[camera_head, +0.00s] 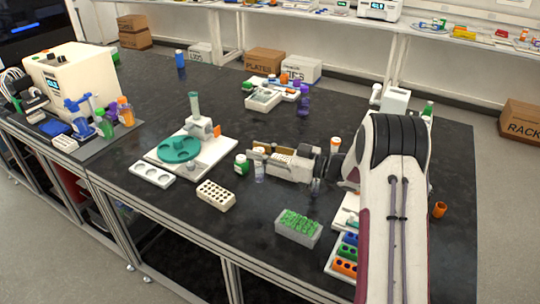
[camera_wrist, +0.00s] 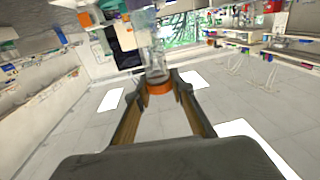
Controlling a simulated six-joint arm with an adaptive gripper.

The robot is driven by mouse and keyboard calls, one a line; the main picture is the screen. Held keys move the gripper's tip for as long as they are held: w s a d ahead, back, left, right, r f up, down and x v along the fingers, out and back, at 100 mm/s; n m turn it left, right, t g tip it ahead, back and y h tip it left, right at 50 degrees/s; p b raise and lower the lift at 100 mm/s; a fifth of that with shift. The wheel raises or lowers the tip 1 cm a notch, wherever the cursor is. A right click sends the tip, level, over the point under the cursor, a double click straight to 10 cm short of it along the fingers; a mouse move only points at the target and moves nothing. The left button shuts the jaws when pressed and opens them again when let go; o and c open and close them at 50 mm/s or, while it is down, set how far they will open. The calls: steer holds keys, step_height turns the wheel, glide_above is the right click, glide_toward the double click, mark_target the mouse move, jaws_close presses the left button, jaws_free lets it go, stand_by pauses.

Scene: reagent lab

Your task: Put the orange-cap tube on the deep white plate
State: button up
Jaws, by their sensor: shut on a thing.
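My gripper (camera_wrist: 160,90) is shut on the orange cap of a clear tube (camera_wrist: 154,56) in the wrist view. The clear body extends beyond the fingertips, away from my gripper. A thick white plate with rows of wells (camera_head: 216,195) lies left of and nearer than my gripper. A flatter white plate with a few round wells (camera_head: 152,173) lies farther left. I cannot tell which is the deep white plate.
A white base with a teal disc (camera_head: 180,149) stands left of my gripper. A grey rack with green contents (camera_head: 298,227) is at the front. Bare bench surrounds the thick plate.

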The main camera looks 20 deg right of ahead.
steer(key=shift+a+r, duration=0.1)
steer(key=shift+a, duration=0.4)
steer(key=w+r+m+t+h, duration=0.4)
steer(key=w+r, duration=0.3)
steer(key=w, duration=0.1)
steer(key=w+d+f+m+t+h, duration=0.1)
steer(key=w+d+m+h, duration=0.1)
steer(key=d+m+h, duration=0.2)
steer(key=w+d+f+m+t+h, duration=0.1)
steer(key=w+d+m+h, duration=0.1)
steer(key=d+h, duration=0.6)
steer(key=shift+w+d+f+m+h, duration=0.25)
steer(key=shift+w+d+m+h, duration=0.1)
steer(key=shift+d+m, duration=0.6)
steer(key=shift+f, duration=0.15)
steer(key=shift+f, duration=3)
steer(key=shift+f, duration=0.1)
